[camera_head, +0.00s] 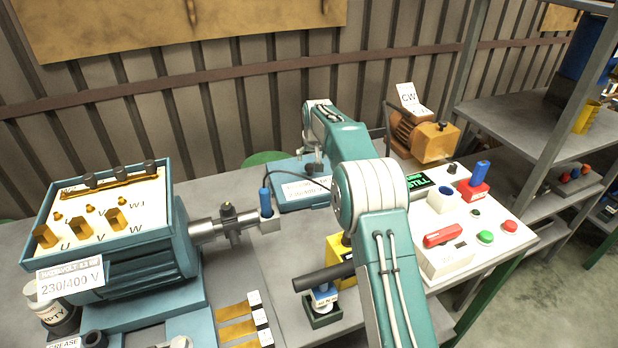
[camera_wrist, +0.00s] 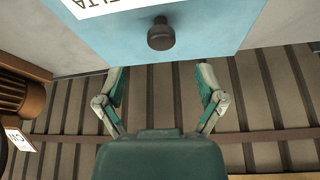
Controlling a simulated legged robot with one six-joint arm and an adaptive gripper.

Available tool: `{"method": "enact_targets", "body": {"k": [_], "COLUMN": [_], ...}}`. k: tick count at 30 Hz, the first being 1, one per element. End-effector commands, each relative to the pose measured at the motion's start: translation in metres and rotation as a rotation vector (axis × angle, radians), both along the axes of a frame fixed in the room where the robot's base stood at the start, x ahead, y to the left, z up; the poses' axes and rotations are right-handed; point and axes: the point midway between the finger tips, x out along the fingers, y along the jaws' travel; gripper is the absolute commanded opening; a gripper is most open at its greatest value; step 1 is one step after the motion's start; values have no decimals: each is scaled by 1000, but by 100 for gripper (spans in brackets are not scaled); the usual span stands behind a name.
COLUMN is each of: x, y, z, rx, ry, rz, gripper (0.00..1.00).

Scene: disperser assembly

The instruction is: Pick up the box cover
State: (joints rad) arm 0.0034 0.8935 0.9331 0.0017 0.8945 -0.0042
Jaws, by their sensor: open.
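The box cover (camera_head: 285,172) is a flat blue plate lying on the table behind the motor, with a white label and a dark knob. My arm partly hides its right side in the head view. In the wrist view the cover (camera_wrist: 215,32) fills the top middle, and its dark round knob (camera_wrist: 160,35) faces the camera. My gripper (camera_wrist: 161,68) is open and empty. Its two fingers stand apart to the left and right, with the knob beyond the gap between them. I cannot tell the distance to the knob.
A large teal motor (camera_head: 140,262) with an open terminal box stands at left, its shaft pointing right toward a blue-handled part (camera_head: 266,203). A small brown motor (camera_head: 420,137) stands behind my arm. A white control panel (camera_head: 465,225) is at right. A ribbed wall is behind.

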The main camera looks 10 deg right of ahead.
Motion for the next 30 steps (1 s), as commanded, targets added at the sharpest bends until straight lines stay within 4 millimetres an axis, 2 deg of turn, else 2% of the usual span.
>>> {"method": "enact_targets", "body": {"k": [3, 8, 15, 19, 26, 29, 30], "x": [7, 11, 25, 29, 29, 29, 29], "y": [0, 1, 2, 2, 2, 2, 2], "z": [-15, -26, -60, -68, -69, -69, -69], "rx": [0, 0, 0, -1, -1, -1, -1], "ry": [0, -1, 0, -2, -2, -2, -2], "rz": [0, 0, 0, -1, -1, -1, -1], "gripper": [88, 88, 88, 88, 88, 47, 30]}}
